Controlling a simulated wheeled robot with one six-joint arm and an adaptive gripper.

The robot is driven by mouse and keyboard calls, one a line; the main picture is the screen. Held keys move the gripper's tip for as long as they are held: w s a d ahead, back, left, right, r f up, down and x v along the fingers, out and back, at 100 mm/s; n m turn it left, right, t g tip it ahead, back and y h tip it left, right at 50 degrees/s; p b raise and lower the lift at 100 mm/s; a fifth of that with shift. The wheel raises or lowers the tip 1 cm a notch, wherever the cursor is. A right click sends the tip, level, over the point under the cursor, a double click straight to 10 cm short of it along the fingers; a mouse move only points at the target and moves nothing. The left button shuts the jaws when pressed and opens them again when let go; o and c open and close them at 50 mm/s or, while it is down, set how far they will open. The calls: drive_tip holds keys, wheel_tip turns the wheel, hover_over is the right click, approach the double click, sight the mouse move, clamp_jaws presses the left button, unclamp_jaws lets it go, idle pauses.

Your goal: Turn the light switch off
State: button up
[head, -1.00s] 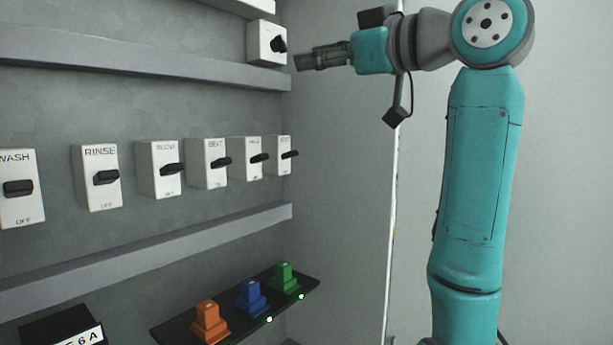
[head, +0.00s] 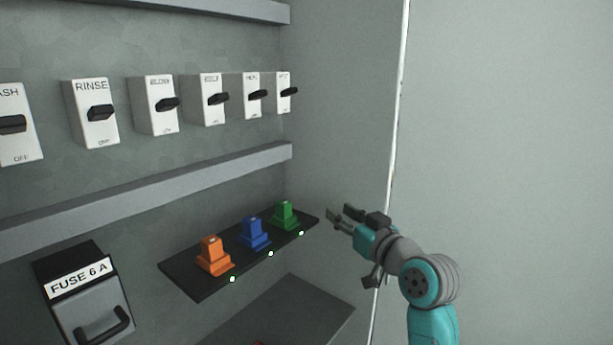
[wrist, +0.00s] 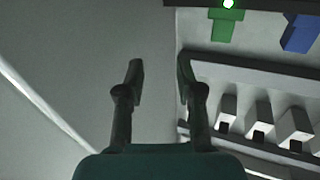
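A row of white switch boxes with black levers is on the grey panel in the head view. Two are labelled WASH (head: 20,145) and RINSE (head: 86,128). The others, such as the third (head: 155,120) and the rightmost (head: 283,104), have labels too small to read, so I cannot tell which is the light switch. Some white boxes (wrist: 227,105) also show at the lower right of the wrist view. My gripper (head: 342,214) is open and empty, right of the green connector and below the switches. Its parted fingers (wrist: 160,78) show in the wrist view.
A black shelf (head: 190,288) holds an orange (head: 213,258), a blue (head: 253,233) and a green (head: 285,215) piece, with small green lights along its front. A fuse box (head: 93,315) marked FUSE 6 A is lower left. A grey rail (head: 150,198) runs below the switches.

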drive_tip(key=s+d+f+m+h, duration=0.2)
drive_tip(key=s+f, duration=0.3)
drive_tip(key=f, duration=0.4)
drive_tip(key=s+d+f+m+h, duration=0.1)
drive_tip(key=s+d+f, duration=0.1)
drive_tip(key=s+f, duration=0.5)
drive_tip(key=s+d+f+m+h, duration=0.2)
drive_tip(key=s+f, duration=0.1)
drive_tip(key=f, duration=0.9)
drive_tip(key=s+d+f+m+h, duration=0.1)
drive_tip(key=s+f, duration=0.3)
drive_tip(key=s, duration=0.4)
drive_tip(key=s+d+f+h, duration=0.2)
drive_tip(key=s+f, duration=0.2)
drive_tip(key=s, duration=0.4)
drive_tip(key=s+d+r, duration=0.1)
drive_tip(key=s, duration=1.2)
drive_tip(key=s+r+g+h, duration=0.1)
drive_tip(key=s, duration=1.3)
drive_tip(key=shift+d+r+n, duration=0.3)
drive_tip(key=shift+d+r, duration=0.05)
drive_tip(key=shift+r, duration=0.05)
